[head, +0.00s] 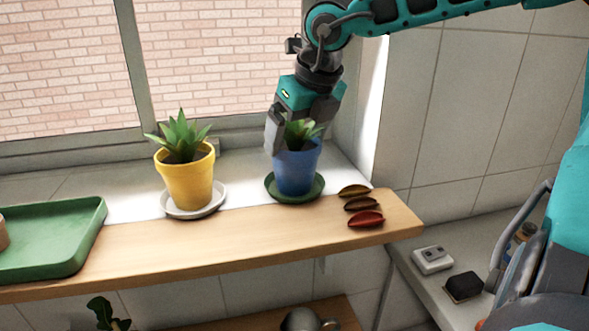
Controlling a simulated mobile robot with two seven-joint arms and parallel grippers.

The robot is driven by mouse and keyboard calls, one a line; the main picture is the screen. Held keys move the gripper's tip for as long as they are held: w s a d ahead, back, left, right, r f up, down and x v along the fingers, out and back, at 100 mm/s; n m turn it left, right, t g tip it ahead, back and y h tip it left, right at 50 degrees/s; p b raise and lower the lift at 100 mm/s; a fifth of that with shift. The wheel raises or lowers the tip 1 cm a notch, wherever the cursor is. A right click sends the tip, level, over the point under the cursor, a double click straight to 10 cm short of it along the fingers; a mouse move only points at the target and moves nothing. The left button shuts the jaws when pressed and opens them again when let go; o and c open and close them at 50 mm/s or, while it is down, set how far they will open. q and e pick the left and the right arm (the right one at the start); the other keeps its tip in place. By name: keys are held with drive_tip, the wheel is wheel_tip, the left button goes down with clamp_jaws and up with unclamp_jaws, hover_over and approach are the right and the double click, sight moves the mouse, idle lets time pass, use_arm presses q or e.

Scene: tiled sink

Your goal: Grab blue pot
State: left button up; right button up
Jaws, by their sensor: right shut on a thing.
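The blue pot (296,171) holds a green plant (301,132) and stands upright on a green saucer (294,189) at the right part of the window ledge. My right gripper (284,142) comes down from above and is shut on the blue pot at its rim, with a finger on the left side. Its other finger is mostly hidden behind the plant and pot. The pot looks to be in or just over the saucer; I cannot tell if there is a gap. My left gripper is not in view.
A yellow pot (187,182) with a plant stands on a white saucer (217,199) to the left. A green tray (52,262) lies far left. Window and tiled wall stand behind.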

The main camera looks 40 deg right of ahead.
drive_tip(key=c, duration=0.6)
drive_tip(key=shift+r, duration=0.1)
